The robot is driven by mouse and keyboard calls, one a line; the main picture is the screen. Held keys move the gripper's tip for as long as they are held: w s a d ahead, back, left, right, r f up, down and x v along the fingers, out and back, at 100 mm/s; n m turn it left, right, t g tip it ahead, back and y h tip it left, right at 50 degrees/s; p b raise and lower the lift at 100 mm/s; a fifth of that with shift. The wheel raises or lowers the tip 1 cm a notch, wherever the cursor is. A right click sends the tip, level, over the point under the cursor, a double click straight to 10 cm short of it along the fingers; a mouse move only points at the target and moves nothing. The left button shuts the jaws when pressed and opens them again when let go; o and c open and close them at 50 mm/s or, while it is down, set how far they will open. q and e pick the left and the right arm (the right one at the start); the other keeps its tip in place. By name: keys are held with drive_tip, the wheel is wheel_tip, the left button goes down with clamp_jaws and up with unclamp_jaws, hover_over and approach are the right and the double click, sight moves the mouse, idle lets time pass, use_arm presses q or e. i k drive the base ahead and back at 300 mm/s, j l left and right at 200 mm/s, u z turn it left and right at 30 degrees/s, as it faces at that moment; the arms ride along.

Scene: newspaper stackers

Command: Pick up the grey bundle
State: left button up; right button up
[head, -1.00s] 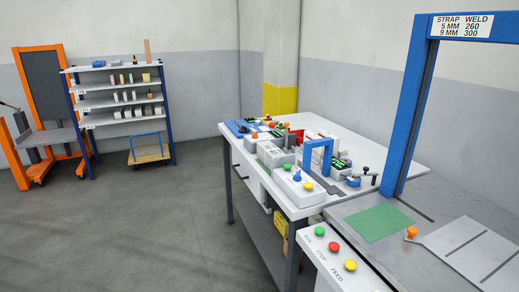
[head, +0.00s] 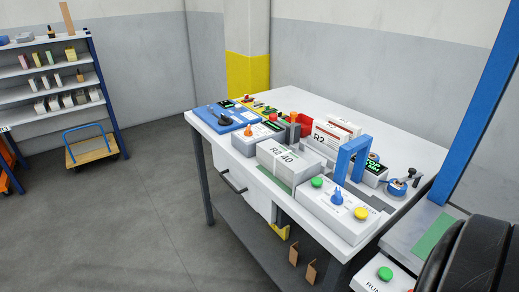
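A grey block labelled "R2 40" (head: 287,160) sits on the white table (head: 345,112) near its front edge, and it is the nearest match to a grey bundle. A strip of green (head: 272,178) shows along its front lower side. A white block labelled "R2" with red markings (head: 336,134) stands behind it to the right. Neither of my grippers is in view. A dark rounded part of mine, probably an arm link, fills the lower right corner and hides part of the bench there.
A small blue arch (head: 353,156) and a control box with coloured buttons (head: 338,208) stand right of the grey block. A blue tray (head: 227,117) is at the left. A shelf (head: 50,75) and cart (head: 92,150) stand farther left. Floor between is clear.

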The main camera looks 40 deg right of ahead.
sight(281, 161)
drive_tip(key=i, duration=1.4)
drive_tip(key=i+z, duration=0.2)
drive_tip(key=z, duration=0.15)
drive_tip(key=i+j+z, duration=0.1)
drive_tip(key=i+z, duration=0.25)
drive_tip(key=i+j+z, duration=0.1)
drive_tip(key=z, duration=1.95)
